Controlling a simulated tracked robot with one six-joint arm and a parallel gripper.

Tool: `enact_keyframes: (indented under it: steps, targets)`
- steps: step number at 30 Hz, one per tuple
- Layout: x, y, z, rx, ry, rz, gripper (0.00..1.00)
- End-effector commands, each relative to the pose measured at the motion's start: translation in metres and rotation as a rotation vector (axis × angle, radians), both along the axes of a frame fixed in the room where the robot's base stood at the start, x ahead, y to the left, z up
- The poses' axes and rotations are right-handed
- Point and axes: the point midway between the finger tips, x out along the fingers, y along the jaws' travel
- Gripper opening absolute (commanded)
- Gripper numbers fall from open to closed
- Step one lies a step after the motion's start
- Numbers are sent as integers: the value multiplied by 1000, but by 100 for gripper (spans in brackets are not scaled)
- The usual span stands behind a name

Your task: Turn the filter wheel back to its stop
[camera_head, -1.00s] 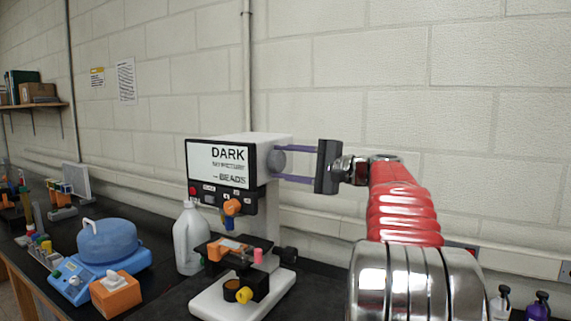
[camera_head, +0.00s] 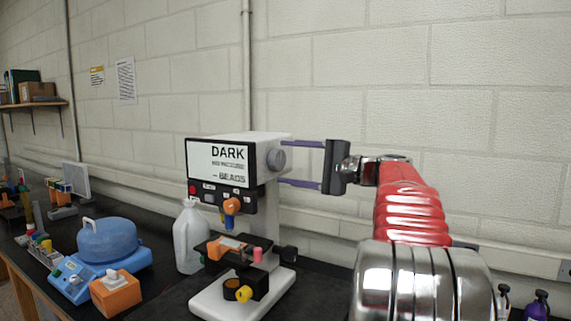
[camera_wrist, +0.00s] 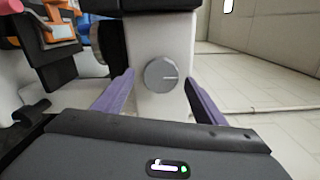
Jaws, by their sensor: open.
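The filter wheel is a round grey knob (camera_head: 276,159) on the right side of the white microscope head (camera_head: 262,142). My gripper (camera_head: 281,162) is open and empty, to the right of the knob. Its purple fingers (camera_wrist: 160,78) stand one on each side of the knob in the wrist view, with gaps showing. In the head view one finger is above and one below the knob, their tips close to the housing. The screen (camera_head: 217,164) reads "DARK" and "BEADS".
A white jug (camera_head: 190,240) stands behind the microscope stage (camera_head: 235,250). A blue centrifuge-like device (camera_head: 108,245) and an orange box (camera_head: 116,293) are to the left. The wall lies behind.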

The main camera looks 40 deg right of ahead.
Motion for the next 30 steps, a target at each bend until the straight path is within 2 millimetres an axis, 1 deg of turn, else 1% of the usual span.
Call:
enact_keyframes:
  steps: [1,12,18,21,24,30]
  targets:
    - [-8,-4,0,-1,-1,-3,65]
    - [-68,-26,-1,1,1,-4,65]
    - [-97,-36,-1,-1,1,-3,65]
    - [-106,-39,-2,1,1,-1,65]
    - [-111,-40,-2,0,2,-1,65]
    - [-112,-40,-2,0,2,0,65]
